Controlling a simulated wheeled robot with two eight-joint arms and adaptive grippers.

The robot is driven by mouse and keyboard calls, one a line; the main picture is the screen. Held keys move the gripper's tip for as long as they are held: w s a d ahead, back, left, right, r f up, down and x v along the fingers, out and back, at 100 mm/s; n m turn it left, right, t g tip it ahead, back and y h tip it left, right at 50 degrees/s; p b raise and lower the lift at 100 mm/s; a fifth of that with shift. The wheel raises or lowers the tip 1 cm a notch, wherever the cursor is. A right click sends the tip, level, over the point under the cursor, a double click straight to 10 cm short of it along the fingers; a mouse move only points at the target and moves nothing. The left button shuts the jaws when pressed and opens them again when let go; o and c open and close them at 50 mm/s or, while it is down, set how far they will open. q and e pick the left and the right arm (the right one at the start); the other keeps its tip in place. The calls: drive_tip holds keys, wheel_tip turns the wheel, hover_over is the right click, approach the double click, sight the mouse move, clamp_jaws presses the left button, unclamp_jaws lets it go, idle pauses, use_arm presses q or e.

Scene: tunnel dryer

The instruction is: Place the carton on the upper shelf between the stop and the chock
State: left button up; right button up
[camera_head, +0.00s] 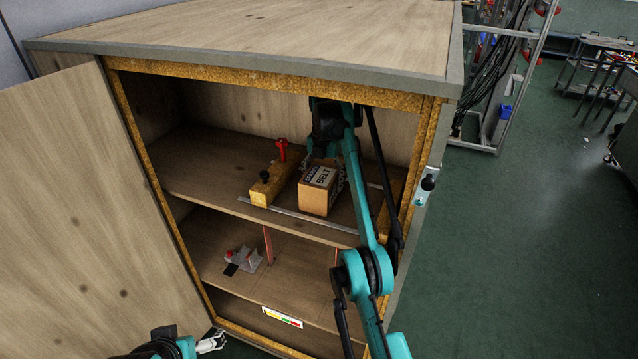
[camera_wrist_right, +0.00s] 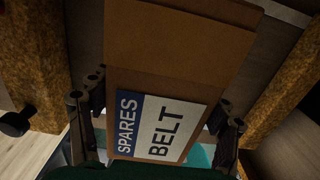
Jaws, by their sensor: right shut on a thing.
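The carton (camera_head: 316,196), brown with a white and blue "SPARES BELT" label, is at the upper shelf (camera_head: 205,170) near its front. My right gripper (camera_head: 322,165) reaches in from behind it; the right wrist view shows its fingers on both sides of the carton (camera_wrist_right: 180,60). I cannot tell whether the carton touches the shelf. To its left is a yellowish wooden block (camera_head: 262,194) with a red handle and black knob. Another wooden block (camera_wrist_right: 283,92) stands to its right, apart from it. Which is stop or chock is unclear. My left gripper (camera_head: 212,341) is low, outside the cabinet; its jaws are unclear.
A thin metal strip (camera_head: 290,214) runs along the upper shelf's front. The lower shelf holds a grey piece with a red part (camera_head: 245,259). The open door (camera_head: 85,200) stands at left, and the cabinet's right post (camera_head: 420,150) is close to my right arm.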

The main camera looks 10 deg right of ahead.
sight(324, 169)
drive_tip(key=shift+s+d+r, duration=0.1)
drive_tip(key=shift+d, duration=0.05)
drive_tip(key=o, duration=1.9)
wheel_tip(324, 169, up, 8)
drive_tip(key=p, duration=0.4)
drive_tip(key=shift+f, duration=0.2)
